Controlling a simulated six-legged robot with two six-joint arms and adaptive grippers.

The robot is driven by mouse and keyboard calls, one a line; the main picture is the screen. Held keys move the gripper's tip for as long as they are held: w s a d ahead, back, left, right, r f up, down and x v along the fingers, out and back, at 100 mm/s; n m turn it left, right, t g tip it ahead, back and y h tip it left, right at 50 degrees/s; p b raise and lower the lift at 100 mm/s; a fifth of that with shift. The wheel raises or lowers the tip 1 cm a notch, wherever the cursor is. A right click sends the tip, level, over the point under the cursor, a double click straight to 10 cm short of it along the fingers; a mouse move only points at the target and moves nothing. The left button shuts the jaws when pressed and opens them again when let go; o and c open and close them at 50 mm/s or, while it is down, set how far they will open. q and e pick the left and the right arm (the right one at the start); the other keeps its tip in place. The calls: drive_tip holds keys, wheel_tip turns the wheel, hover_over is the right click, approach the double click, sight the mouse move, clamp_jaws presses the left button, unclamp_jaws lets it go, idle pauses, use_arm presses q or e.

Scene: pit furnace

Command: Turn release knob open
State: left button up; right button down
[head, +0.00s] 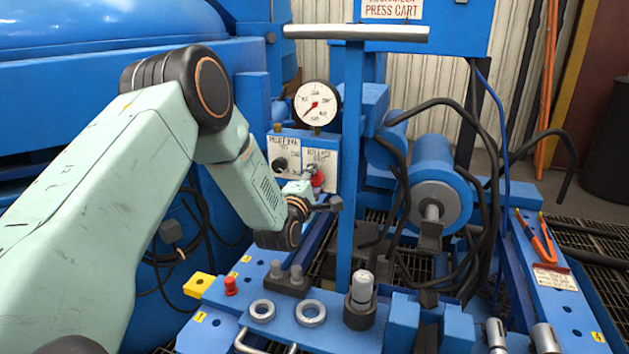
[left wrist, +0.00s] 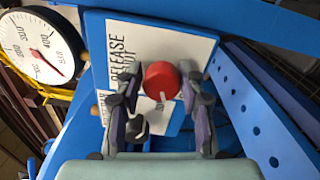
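The red release knob (left wrist: 163,81), with a pale pointer mark on its face, sits on a white plate marked RELEASE (left wrist: 128,60) in the left wrist view. In the head view the red knob (head: 318,180) is small and partly covered by my left gripper (head: 311,187). In the left wrist view the fingers of my left gripper (left wrist: 159,72) stand apart on either side of the knob. Their tips are close to its sides, and I see no clear contact. My right gripper is not in view.
A black knob (head: 280,164) and a pressure gauge (head: 317,103) are beside and above the release plate. A blue T-handled post (head: 351,170) stands close to the right. Black hoses (head: 478,140) hang further right. A blue bench (head: 310,335) with fittings lies below.

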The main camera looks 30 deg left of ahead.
use_arm(q)
drive_tip(key=o, duration=0.3)
drive_tip(key=shift+s+f, duration=0.1)
drive_tip(key=shift+s, duration=0.2)
drive_tip(key=v, duration=1.1)
drive_tip(key=shift+s+d, duration=0.15)
drive_tip(key=shift+s, duration=0.05)
